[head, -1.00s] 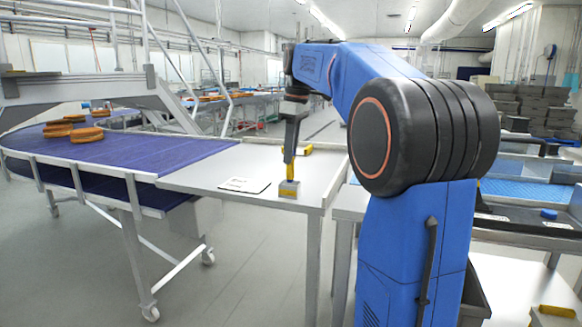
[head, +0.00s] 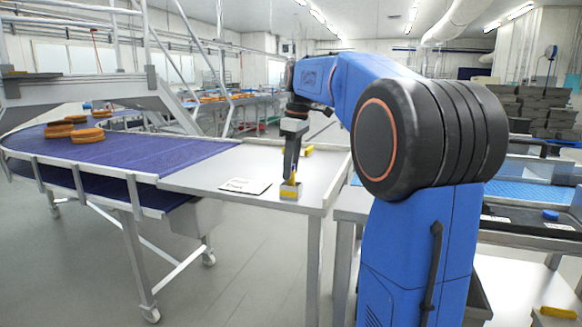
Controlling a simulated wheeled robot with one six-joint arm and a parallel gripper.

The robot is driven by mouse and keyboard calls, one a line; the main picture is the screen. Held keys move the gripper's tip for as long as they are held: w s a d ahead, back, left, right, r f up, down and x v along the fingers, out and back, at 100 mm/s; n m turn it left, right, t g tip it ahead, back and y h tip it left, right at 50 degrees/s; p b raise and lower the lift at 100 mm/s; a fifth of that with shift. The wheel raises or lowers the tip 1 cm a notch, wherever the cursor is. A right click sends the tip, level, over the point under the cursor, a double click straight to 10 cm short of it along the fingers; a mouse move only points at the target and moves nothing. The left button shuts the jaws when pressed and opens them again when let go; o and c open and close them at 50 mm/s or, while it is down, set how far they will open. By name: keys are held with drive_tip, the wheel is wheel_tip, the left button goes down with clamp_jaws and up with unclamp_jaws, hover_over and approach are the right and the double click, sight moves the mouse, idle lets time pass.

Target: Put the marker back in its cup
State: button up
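The cup (head: 290,193), a small squarish holder with a yellow and grey face, stands upright near the front edge of the pale steel table (head: 215,181). My gripper (head: 290,176) points straight down just over the cup. It appears shut on the yellow marker (head: 294,181), which is upright, with only a short strip showing beside the fingers. The marker's lower end is at the cup's mouth or inside it; the cup's front wall hides how deep.
A flat white card with a dark edge (head: 244,186) lies left of the cup. A yellow object (head: 307,149) lies behind my gripper. A blue curved conveyor (head: 120,155) with orange-brown rounds (head: 87,135) adjoins the table on the left.

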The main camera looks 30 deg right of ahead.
drive_tip(key=shift+r, duration=0.15)
wheel_tip(320, 180, up, 12)
drive_tip(key=s, duration=0.1)
drive_tip(key=shift+d, duration=0.45)
drive_tip(key=shift+s, duration=0.1)
drive_tip(key=s+a+f+m+t, duration=0.1)
drive_tip(key=s+a+f+m, duration=0.1)
drive_tip(key=s+a+f, duration=0.3)
drive_tip(key=s+a+f+m+t, duration=0.1)
drive_tip(key=s+a+f+m, duration=0.2)
drive_tip(key=s+f, duration=1.1)
drive_tip(key=s+a+f+m+t+h, duration=0.1)
drive_tip(key=s+a+f, duration=0.7)
drive_tip(key=f, duration=0.8)
drive_tip(key=shift+s+a+m+t, duration=0.4)
drive_tip(key=shift+s+m, duration=0.4)
drive_tip(key=shift+s, duration=0.2)
